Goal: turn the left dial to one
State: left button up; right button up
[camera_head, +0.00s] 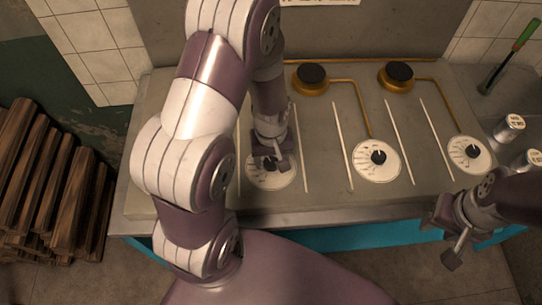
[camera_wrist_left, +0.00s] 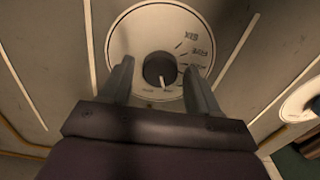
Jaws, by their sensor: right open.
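The left dial (camera_head: 283,181) is a round white plate on the grey counter, partly covered by my left arm and gripper. In the left wrist view its white plate (camera_wrist_left: 130,38) carries printed marks along the right and lower sides. Its black knob (camera_wrist_left: 158,68) has a pale pointer aimed downward, slightly right, in that view. My left gripper (camera_head: 270,158) is over this dial. Its fingers (camera_wrist_left: 159,82) are spread on either side of the knob, with visible gaps. My right gripper (camera_head: 457,247) is open and empty in front of the counter at the right.
Middle (camera_head: 377,162) and right (camera_head: 469,155) dials sit along the same counter. Two burners (camera_head: 311,78) (camera_head: 397,76) with brass pipes stand behind. Metal cans (camera_head: 509,128) and a green-handled tool (camera_head: 524,34) are at the far right. Stacked wood (camera_head: 50,180) lies at the left.

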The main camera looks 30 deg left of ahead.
aim_at(270, 163)
pick_arm(q)
notch_tip(270, 163, up, 13)
jog(key=p, duration=0.1)
jog(key=shift+f, duration=0.2)
dwell(0.6)
jog(key=s+d+m, duration=0.1)
jog(key=m, duration=0.1)
jog(key=s+m+t, duration=0.1)
jog(key=s+m, duration=0.1)
jog(key=s+d+m, duration=0.1)
jog(key=m, duration=0.2)
jog(key=shift+s+d+f, duration=0.1)
jog(key=shift+s+d, duration=0.1)
jog(key=shift+d, duration=0.15)
dwell(0.4)
